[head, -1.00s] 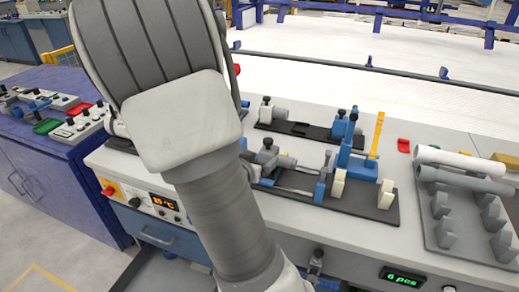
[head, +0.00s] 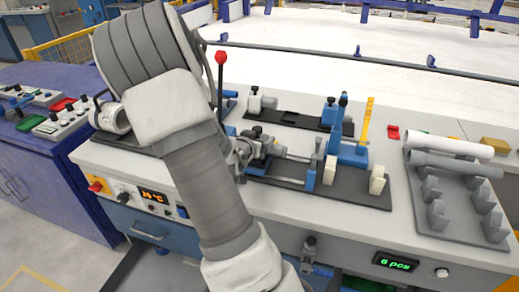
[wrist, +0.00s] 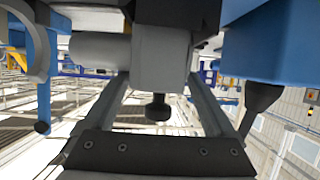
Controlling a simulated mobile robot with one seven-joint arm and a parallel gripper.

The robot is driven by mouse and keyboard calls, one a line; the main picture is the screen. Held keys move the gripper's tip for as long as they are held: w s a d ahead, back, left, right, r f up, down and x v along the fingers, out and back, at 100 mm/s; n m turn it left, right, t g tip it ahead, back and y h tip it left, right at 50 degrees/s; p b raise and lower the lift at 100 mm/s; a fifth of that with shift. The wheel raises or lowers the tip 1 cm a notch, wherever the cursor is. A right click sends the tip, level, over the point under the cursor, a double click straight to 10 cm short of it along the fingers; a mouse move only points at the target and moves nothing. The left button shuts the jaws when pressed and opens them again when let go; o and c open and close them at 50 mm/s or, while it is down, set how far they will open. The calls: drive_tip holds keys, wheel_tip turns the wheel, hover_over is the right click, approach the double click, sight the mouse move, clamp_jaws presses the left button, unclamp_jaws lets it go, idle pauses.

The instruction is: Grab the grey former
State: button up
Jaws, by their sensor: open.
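A grey block with a short cylinder on one side and a black knob, which I take as the grey former, sits on a black base plate on the bench (head: 262,147). In the wrist view the grey former (wrist: 160,58) fills the upper middle, its cylinder to the left and its knob pointing down. My gripper (wrist: 158,86) is open, with one finger on each side of the knob and the tips near the block. I cannot tell whether they touch it. In the head view my arm mostly hides my gripper.
Blue fixtures (head: 350,150) stand close to the right of the former. A red-topped lever (head: 221,57) rises behind it. A rack (head: 415,200) at the right carries a white pipe (head: 450,143) and a grey pipe (head: 455,164). The bench front is mostly clear.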

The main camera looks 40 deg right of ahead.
clamp_jaws()
idle(0.4)
drive_tip(key=shift+r, duration=0.15)
